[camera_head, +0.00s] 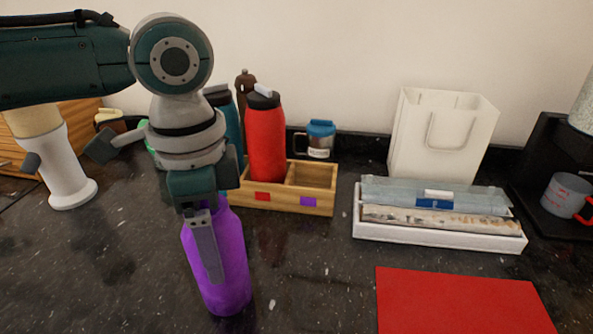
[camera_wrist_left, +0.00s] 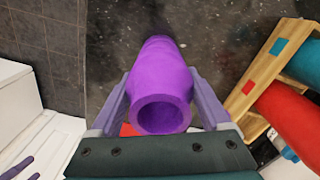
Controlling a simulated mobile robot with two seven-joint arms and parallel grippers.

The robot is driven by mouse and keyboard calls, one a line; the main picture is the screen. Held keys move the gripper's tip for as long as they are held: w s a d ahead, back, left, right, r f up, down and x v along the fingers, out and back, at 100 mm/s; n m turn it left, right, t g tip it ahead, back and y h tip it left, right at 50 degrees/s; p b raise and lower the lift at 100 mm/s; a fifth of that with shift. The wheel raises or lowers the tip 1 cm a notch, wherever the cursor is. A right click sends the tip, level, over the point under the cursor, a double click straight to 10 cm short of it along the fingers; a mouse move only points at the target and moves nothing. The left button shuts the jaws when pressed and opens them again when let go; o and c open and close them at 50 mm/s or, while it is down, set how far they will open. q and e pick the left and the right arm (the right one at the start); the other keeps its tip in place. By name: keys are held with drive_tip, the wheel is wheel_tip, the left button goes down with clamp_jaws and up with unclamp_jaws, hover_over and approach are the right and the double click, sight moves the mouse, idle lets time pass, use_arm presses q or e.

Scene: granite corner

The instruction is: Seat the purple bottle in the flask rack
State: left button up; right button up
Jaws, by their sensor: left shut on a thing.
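The purple bottle (camera_head: 233,262) has no lid and stands roughly upright in front of the flask rack. My left gripper (camera_head: 212,262) is shut on it from above, with one finger along its near side. In the left wrist view the bottle (camera_wrist_left: 160,70) shows its open mouth between the two fingers. I cannot tell whether its base touches the counter. The wooden flask rack (camera_head: 283,202) holds the red bottle (camera_head: 266,140) in its middle compartment and a teal bottle (camera_head: 222,98) at the left, partly hidden. The right compartment, marked with a purple label (camera_head: 308,202), is empty. My right gripper is out of view.
A steel mug with a blue lid (camera_head: 319,140) and a brown grinder (camera_head: 244,84) stand behind the rack. A white tray (camera_head: 440,239) with packets and a white bag (camera_head: 436,140) are to the right. A red mat (camera_head: 460,300) lies in front. Counter between bottle and mat is clear.

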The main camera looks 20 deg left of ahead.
use_arm(q)
drive_tip(key=c, duration=0.7)
drive_tip(key=shift+r, duration=0.1)
drive_tip(key=shift+c, duration=0.2)
